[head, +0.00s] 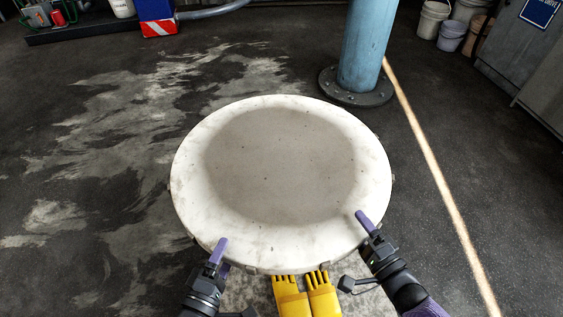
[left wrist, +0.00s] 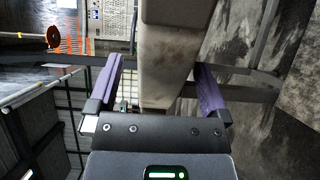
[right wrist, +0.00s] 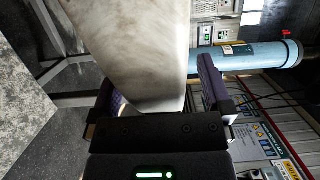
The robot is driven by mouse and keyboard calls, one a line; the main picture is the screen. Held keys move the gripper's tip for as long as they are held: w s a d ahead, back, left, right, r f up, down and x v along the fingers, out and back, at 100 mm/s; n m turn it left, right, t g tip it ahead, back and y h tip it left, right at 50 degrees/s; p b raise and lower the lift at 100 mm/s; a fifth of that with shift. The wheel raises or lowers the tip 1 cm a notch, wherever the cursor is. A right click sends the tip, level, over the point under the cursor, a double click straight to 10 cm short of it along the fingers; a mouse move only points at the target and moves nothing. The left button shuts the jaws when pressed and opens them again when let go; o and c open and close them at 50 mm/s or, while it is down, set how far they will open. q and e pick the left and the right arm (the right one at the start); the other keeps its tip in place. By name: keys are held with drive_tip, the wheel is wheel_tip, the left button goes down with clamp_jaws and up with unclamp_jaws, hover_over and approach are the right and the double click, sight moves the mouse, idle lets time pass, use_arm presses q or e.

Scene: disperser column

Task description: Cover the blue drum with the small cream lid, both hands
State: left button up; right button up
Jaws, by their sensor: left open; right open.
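A round cream lid (head: 188,180) with a grey-brown middle and small lugs at its edge fills the centre of the head view. My left gripper (head: 219,250) is at its near left rim, and my right gripper (head: 366,225) is at its near right rim. Both are open. In the left wrist view the cream edge (left wrist: 168,70) lies between the two purple fingers, with gaps beside it. In the right wrist view the cream edge (right wrist: 140,45) also lies between the fingers. What is under the lid is hidden, and I see no blue drum.
A blue column (head: 367,45) on a bolted flange stands just behind the lid. Yellow gloves (head: 305,297) show at the near edge. Buckets (head: 450,32) and grey cabinets (head: 520,50) are at the back right. The floor to the left is open.

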use_arm(q)
drive_tip(key=shift+w+d, duration=0.15)
drive_tip(key=shift+w, duration=0.15)
use_arm(e)
drive_tip(key=shift+w+a, duration=0.2)
drive_tip(key=shift+w, duration=0.1)
use_arm(q)
clamp_jaws()
use_arm(e)
clamp_jaws()
use_arm(q)
drive_tip(key=shift+r, duration=0.1)
use_arm(e)
drive_tip(key=shift+r, duration=0.1)
